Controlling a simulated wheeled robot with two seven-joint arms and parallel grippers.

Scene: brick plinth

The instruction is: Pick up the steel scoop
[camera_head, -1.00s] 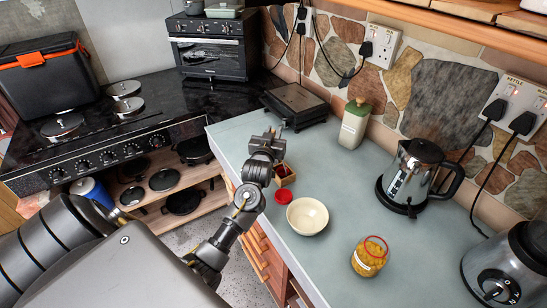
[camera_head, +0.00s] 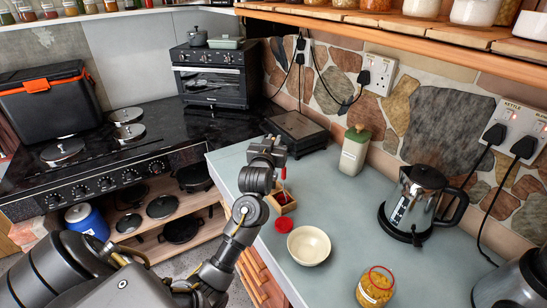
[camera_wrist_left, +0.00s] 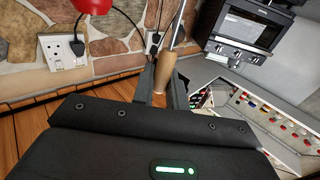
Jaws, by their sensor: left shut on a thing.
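My left gripper (camera_head: 268,150) is above the counter, over the small wooden box. In the left wrist view, its fingers are shut on the wooden handle of the steel scoop (camera_wrist_left: 164,72). In the head view, the gripper mostly hides the scoop, and a thin part shows below the fingers, above the box. My right gripper is not in view.
The small wooden box (camera_head: 284,208) with red contents stands on the counter (camera_head: 350,225). Beside it are a red lid (camera_head: 283,226), a cream bowl (camera_head: 309,245) and a yellow-filled jar (camera_head: 375,288). A green-topped canister (camera_head: 355,150) and a kettle (camera_head: 418,200) stand behind.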

